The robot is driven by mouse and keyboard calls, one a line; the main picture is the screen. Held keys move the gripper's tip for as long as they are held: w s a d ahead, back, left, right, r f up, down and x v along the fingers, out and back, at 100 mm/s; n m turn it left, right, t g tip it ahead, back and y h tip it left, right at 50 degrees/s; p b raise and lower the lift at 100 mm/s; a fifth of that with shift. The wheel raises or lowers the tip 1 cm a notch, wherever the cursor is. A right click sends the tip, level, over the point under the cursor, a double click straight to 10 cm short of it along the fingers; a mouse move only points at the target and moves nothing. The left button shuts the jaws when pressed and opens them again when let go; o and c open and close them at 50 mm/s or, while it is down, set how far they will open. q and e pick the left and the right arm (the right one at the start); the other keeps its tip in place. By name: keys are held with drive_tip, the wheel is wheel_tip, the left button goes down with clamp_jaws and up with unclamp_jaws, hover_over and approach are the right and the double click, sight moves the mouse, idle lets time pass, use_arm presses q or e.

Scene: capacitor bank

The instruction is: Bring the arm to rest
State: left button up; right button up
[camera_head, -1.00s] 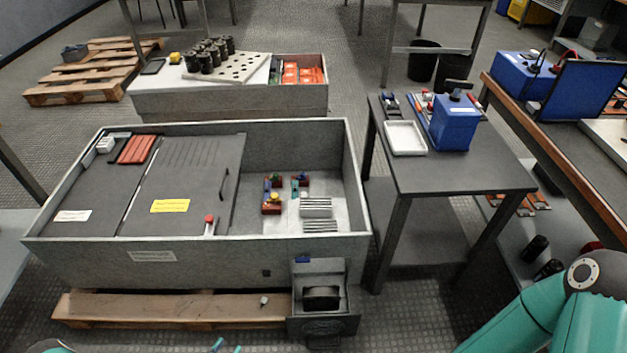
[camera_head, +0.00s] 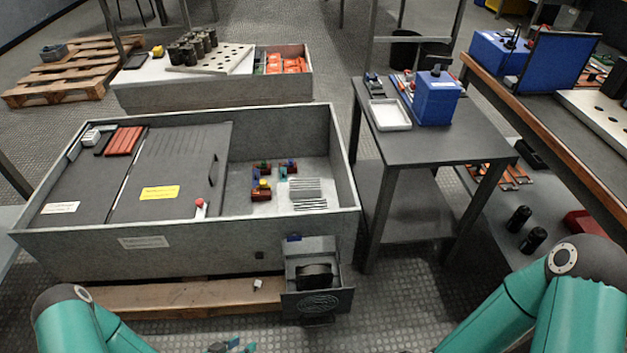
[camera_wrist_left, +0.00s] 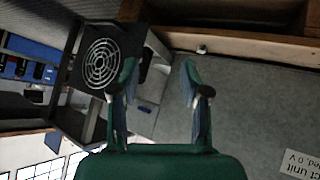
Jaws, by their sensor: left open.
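My left arm shows at the bottom left of the head view, teal, with the elbow bent. My left gripper (camera_head: 230,347) is just at the bottom edge, low in front of the grey capacitor cabinet (camera_head: 150,262); only its fingertips show there. In the left wrist view the gripper (camera_wrist_left: 158,68) is open, two teal fingers apart with nothing between them. Behind the fingers lies the cabinet's grey front wall (camera_wrist_left: 240,100), and a round fan grille (camera_wrist_left: 103,62) is by the left finger. My right arm's teal links show at the bottom right; its gripper is out of view.
A fan box (camera_head: 316,282) sticks out from the cabinet's front. A wooden pallet (camera_head: 180,297) lies under the cabinet. A dark side table (camera_head: 430,148) with a white tray (camera_head: 389,115) and a blue box (camera_head: 436,98) stands to the right. Bare floor lies before the cabinet.

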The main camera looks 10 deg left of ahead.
use_arm(q)
drive_tip(key=s+d+r+n+g+b, duration=0.1)
drive_tip(key=s+d+n+g+b, duration=0.1)
drive_tip(key=s+d+g+b, duration=0.3)
drive_tip(key=d+r+n+g+b, duration=0.1)
drive_tip(key=d+g, duration=0.2)
drive_tip(key=d, duration=0.4)
wheel_tip(320, 180, up, 35)
drive_tip(key=p, duration=3.4)
drive_tip(key=shift+s+r+p, duration=0.2)
drive_tip(key=shift+s+p, duration=0.1)
